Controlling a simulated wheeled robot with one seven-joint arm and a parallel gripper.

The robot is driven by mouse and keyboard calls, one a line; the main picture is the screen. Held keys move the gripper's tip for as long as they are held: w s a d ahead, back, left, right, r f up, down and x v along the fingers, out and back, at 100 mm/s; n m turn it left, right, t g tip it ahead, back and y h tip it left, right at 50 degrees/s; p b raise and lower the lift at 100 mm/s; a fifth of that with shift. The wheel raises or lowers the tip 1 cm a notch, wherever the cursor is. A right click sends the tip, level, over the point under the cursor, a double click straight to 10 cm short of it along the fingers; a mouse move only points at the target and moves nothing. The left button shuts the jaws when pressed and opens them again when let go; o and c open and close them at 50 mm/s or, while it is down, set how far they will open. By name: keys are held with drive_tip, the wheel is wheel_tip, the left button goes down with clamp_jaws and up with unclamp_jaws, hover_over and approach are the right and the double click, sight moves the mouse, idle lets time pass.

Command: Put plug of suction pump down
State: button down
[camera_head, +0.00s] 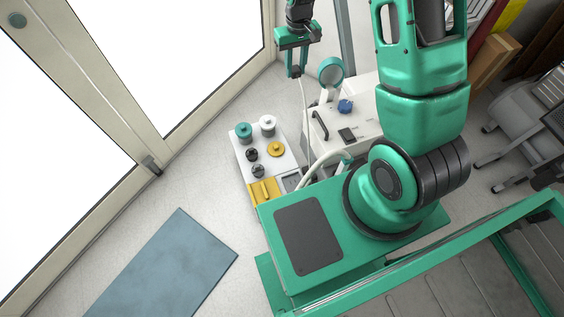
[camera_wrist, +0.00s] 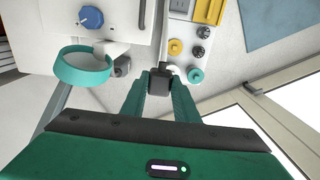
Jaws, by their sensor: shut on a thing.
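My gripper (camera_head: 297,72) is up at the top middle of the head view, above the floor near the glass doors. In the wrist view my gripper (camera_wrist: 160,88) is shut on a small black plug (camera_wrist: 160,78), held between the fingertips. A thin pale cable (camera_head: 304,98) hangs from the gripper in the head view and runs down toward the white units. The white box with a blue knob (camera_head: 345,106) and a black handle may be the suction pump. It also shows at the upper left of the wrist view, with its blue knob (camera_wrist: 91,17).
A teal ring holder (camera_head: 330,71) rises beside the white box and looms close left of my fingers in the wrist view (camera_wrist: 84,68). A white unit (camera_head: 280,160) with several yellow, black and teal knobs stands nearby. A blue-grey mat (camera_head: 165,265) lies on otherwise open floor.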

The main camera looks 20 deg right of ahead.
drive_tip(key=shift+w+a+r, duration=0.15)
drive_tip(key=shift+w+a, duration=0.05)
drive_tip(key=shift+w, duration=0.1)
drive_tip(key=shift+a+f, duration=0.2)
drive_tip(key=shift+f, duration=0.25)
drive_tip(key=s+a+f, duration=0.3)
drive_tip(key=a+f, duration=0.1)
drive_tip(key=f, duration=0.5)
drive_tip(key=s+a+f, duration=0.3)
drive_tip(key=a+f, duration=0.1)
drive_tip(key=f, duration=0.5)
drive_tip(key=s+a+f, duration=0.2)
drive_tip(key=s+f, duration=0.4)
drive_tip(key=f, duration=0.2)
drive_tip(key=s+a+f, duration=0.3)
drive_tip(key=s+f, duration=0.4)
drive_tip(key=f, duration=0.1)
hover_over(285, 167)
wheel_tip(285, 167, down, 6)
drive_tip(key=shift+d+f, duration=0.15)
drive_tip(key=shift+f, duration=0.1)
drive_tip(key=shift+w+f, duration=0.1)
drive_tip(key=shift+f, duration=1.9)
drive_tip(key=shift+f, duration=0.55)
